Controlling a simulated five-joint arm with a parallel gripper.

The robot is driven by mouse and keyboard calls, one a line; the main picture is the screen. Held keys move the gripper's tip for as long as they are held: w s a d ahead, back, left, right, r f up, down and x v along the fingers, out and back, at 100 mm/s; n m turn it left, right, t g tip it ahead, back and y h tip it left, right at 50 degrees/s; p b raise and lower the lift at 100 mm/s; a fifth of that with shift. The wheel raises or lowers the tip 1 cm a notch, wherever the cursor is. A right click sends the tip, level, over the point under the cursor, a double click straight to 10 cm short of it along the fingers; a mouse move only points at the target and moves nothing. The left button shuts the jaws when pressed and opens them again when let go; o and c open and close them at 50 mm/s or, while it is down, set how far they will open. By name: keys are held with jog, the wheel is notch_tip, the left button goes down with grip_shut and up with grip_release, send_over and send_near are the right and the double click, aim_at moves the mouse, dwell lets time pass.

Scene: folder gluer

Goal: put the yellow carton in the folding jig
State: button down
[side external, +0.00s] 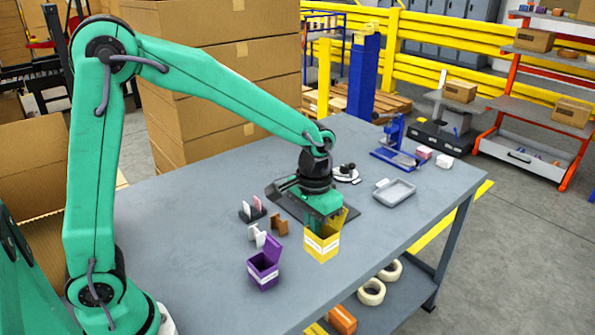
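The yellow carton (324,247) is upright with its lid flap open, toward the table's front edge. My gripper (321,224) points down at the carton's back left side, and its green fingers overlap the carton's rim. The fingertips are hidden, so I cannot tell whether they grip a wall. I also cannot tell whether the carton rests on the table or is slightly lifted. A dark, low plate with raised edges (284,200), which may be the folding jig, lies behind my gripper and is partly covered by it.
A purple open carton (263,268), white piece (257,236), brown piece (279,224) and card holder (251,211) stand left of the yellow carton. A grey tray (394,194) and blue device (396,150) are to its right. The grey table (190,225) is clear at left.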

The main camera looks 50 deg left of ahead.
jog(key=w+a+f, duration=0.2)
jog(key=w+a, duration=0.7)
jog(key=a, duration=0.2)
jog(key=w+a+f, duration=0.2)
jog(key=w+a, duration=0.7)
jog(key=a, duration=0.2)
jog(key=shift+w+a, duration=0.15)
jog(key=shift+a, duration=0.05)
jog(key=shift+f, duration=2.9)
jog(key=c, duration=1.6)
grip_release()
